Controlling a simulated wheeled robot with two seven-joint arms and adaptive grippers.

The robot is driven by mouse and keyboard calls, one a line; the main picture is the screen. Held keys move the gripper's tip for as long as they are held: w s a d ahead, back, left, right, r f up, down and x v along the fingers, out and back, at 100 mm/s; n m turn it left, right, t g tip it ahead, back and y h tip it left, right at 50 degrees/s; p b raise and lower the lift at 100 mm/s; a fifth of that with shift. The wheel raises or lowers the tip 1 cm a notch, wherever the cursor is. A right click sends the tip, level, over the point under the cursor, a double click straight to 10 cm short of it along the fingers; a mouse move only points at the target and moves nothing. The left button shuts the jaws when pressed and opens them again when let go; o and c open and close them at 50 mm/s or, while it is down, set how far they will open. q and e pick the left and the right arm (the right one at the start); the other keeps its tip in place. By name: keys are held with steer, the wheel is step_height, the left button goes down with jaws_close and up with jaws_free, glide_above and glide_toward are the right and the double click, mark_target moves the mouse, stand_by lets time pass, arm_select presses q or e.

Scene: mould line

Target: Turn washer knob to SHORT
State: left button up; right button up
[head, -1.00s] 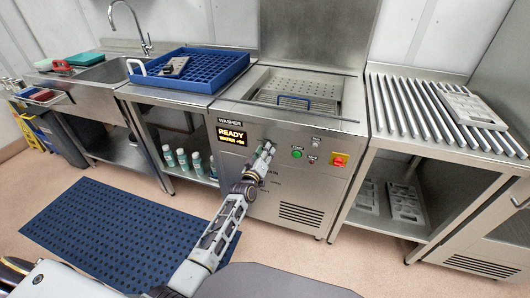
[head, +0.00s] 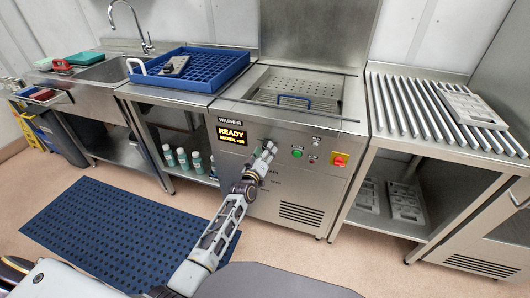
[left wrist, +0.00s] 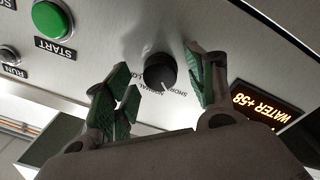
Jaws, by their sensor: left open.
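The washer (head: 325,185) stands in the middle of the head view, its display (head: 231,134) reading READY. Its round black knob (left wrist: 160,72) shows in the left wrist view, with small labels around its lower edge, SHORT among them. A light mark shows at the knob's lower edge, but I cannot tell for sure which label it points at. My left gripper (head: 266,150) is at the washer's front panel and hides the knob in the head view. In the left wrist view the left gripper (left wrist: 163,90) is open, with green-padded fingers apart on both sides of the knob.
A green START button (left wrist: 49,19) and a RUN lamp (left wrist: 9,54) sit beside the knob. A red and yellow switch (head: 339,160) is further right. A blue rack (head: 215,75) stands on the left counter. A blue mat (head: 120,230) lies on the floor.

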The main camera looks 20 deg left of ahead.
arm_select(q)
steer(key=s, duration=1.1)
steer(key=shift+s+a+f, duration=0.25)
steer(key=shift+s+a, duration=0.15)
arm_select(e)
steer(key=shift+s, duration=0.1)
stand_by(0.6)
arm_select(q)
steer(key=s+d+f+m+g, duration=0.1)
steer(key=s+f+m+g, duration=0.35)
steer(key=f, duration=0.75)
steer(key=s+d+f+m+g, duration=0.25)
steer(key=s+f+g, duration=0.3)
steer(key=f, duration=0.55)
steer(key=s+a+f+m+g, duration=0.1)
steer(key=s+f+g, duration=0.2)
steer(key=s+f, duration=0.4)
steer(key=s+a+f+m+g+p, duration=0.1)
steer(key=s+f, duration=0.7)
steer(key=s, duration=0.8)
steer(key=shift+s+a+f+m+g+y, duration=0.3)
steer(key=shift+a+g+y, duration=0.15)
steer(key=shift+g, duration=0.65)
arm_select(e)
steer(key=shift+s, duration=0.3)
